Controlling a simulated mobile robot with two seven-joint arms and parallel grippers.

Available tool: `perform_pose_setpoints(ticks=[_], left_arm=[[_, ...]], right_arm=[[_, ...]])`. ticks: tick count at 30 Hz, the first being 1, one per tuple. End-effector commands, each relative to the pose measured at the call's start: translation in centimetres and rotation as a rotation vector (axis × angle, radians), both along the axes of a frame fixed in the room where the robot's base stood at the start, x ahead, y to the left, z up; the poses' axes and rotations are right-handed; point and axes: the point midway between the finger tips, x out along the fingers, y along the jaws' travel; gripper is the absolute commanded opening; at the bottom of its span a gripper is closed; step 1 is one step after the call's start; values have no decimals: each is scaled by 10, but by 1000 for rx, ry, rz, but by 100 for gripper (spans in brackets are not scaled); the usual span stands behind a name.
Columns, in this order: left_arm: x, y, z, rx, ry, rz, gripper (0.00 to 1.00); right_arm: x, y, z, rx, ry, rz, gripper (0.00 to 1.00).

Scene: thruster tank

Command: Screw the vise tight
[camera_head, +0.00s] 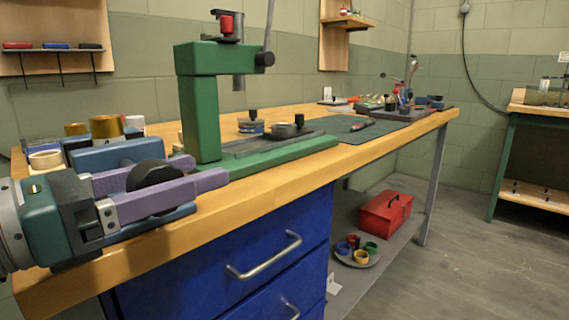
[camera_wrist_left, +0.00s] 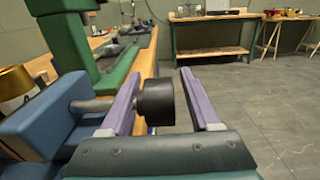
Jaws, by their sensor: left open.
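The blue vise (camera_head: 117,155) stands at the near left end of the wooden workbench; it also shows at the left of the left wrist view (camera_wrist_left: 38,120). A grey screw shaft (camera_wrist_left: 92,104) comes out of it and ends in a black round knob (camera_head: 154,174). My left gripper (camera_head: 211,170) has purple fingers and is open. In the left wrist view the knob (camera_wrist_left: 157,102) shows between the fingers, close to the left finger, with a clear gap to the right one. Whether the left finger touches it, I cannot tell. My right gripper is not in view.
A green arbor press (camera_head: 198,110) stands just beyond the vise. Brass and cream cylinders (camera_head: 106,127) stand behind the vise. Blue drawers (camera_head: 230,260) are below the bench edge. A red toolbox (camera_head: 386,213) sits on the lower shelf. The floor to the right is clear.

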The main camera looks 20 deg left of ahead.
Motion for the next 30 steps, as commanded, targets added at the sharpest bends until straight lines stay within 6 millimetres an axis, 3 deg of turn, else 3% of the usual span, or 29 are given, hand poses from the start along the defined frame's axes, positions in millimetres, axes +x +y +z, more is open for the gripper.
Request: perform_pose_setpoints(ticks=[13, 30], left_arm=[[7, -3, 0, 2, 1, 0, 62], [6, -5, 1, 0, -1, -6, 0]], right_arm=[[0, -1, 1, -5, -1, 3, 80], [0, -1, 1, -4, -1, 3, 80]])
